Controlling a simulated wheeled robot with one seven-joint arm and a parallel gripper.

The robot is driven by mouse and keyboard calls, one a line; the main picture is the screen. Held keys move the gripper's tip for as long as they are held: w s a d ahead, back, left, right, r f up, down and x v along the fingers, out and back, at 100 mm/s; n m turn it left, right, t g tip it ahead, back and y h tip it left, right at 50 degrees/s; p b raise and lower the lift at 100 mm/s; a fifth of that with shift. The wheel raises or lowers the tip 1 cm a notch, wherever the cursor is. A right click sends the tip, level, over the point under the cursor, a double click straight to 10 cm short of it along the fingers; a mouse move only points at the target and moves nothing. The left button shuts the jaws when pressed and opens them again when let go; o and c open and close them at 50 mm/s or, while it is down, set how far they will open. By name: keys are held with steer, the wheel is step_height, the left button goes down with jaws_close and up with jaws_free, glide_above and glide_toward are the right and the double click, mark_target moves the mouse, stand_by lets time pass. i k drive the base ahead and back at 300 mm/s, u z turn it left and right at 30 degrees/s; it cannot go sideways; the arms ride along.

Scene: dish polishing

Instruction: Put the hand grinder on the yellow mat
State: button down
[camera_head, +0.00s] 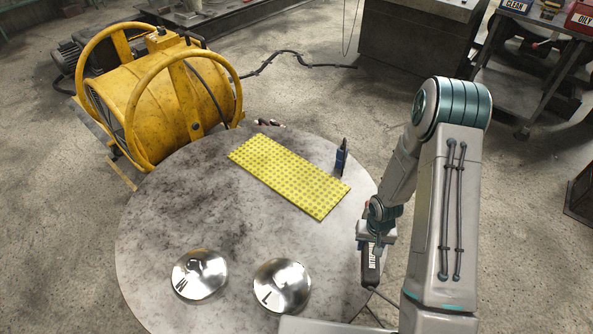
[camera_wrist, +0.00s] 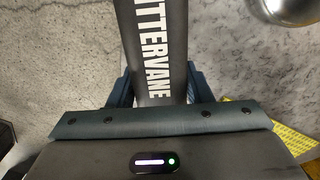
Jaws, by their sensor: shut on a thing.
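The hand grinder has a dark body with white lettering and shows in the head view (camera_head: 370,274) at the right edge of the round table. In the wrist view its body (camera_wrist: 152,45) runs up from between my fingers. My gripper (camera_head: 374,243) is shut around this body; its blue-grey fingers (camera_wrist: 157,88) sit on both sides of it. The grinder's far end is out of the wrist view. The yellow mat (camera_head: 288,175) lies flat on the far half of the table, up and left of my gripper. A yellow corner (camera_wrist: 265,125) shows in the wrist view.
Two shiny domed dishes, marked M (camera_head: 200,273) and L (camera_head: 282,285), lie on the near part of the grey table (camera_head: 160,235). A yellow drum machine (camera_head: 170,95) stands beyond the table.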

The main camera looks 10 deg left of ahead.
mark_target(280, 167)
steer(key=z, duration=0.75)
steer(key=i, duration=3.3)
steer(key=u, duration=2.05)
